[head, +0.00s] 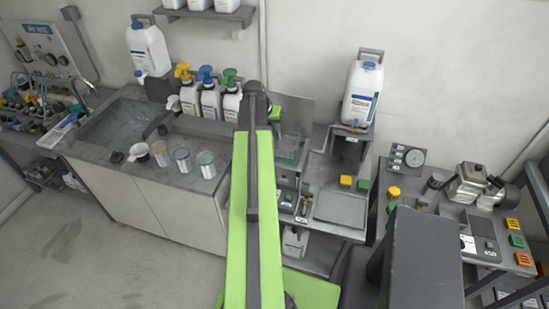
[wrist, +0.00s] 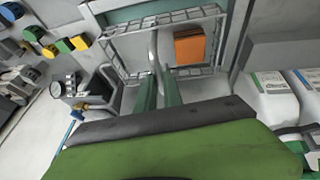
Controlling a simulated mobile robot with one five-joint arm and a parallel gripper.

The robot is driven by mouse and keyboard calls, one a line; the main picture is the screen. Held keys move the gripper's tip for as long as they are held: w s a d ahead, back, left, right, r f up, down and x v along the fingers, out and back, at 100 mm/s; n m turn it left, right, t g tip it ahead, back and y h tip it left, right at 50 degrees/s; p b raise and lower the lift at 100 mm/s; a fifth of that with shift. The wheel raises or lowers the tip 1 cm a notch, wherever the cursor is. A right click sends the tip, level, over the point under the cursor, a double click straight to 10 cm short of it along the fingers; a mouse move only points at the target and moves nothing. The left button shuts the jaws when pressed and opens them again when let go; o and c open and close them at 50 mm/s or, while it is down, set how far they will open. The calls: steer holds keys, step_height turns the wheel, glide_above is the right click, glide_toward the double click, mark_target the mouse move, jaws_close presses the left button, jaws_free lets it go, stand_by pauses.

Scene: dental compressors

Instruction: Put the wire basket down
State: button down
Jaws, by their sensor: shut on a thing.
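The wire basket (wrist: 112,46) shows in the wrist view as a grey wire frame just beyond my fingers. An orange block (wrist: 190,46) shows within its outline, right of the middle. My gripper (wrist: 160,78) has two green fingers, shut on the basket at what looks like a grey upright bar in its middle. Whether the basket hangs free or touches a surface below I cannot tell. In the head view my green arm reaches away up the middle; its end and the basket cannot be made out clearly there.
White bottles (wrist: 272,98) stand close on the right in the wrist view. A gauge (wrist: 57,89) and coloured knobs (wrist: 78,43) are on the left. In the head view, pump bottles (head: 210,100) and glass jars (head: 205,164) stand left of my arm.

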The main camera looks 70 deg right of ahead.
step_height(320, 180, down, 11)
steer(key=b, duration=0.9)
steer(key=shift+s, duration=0.1)
steer(key=shift+r, duration=0.2)
steer(key=shift+f, duration=0.2)
steer(key=c, duration=1.5)
jaws_free()
steer(key=shift+r, duration=0.1)
steer(key=p+v, duration=1.1)
steer(key=v, duration=0.1)
steer(key=shift+r, duration=0.1)
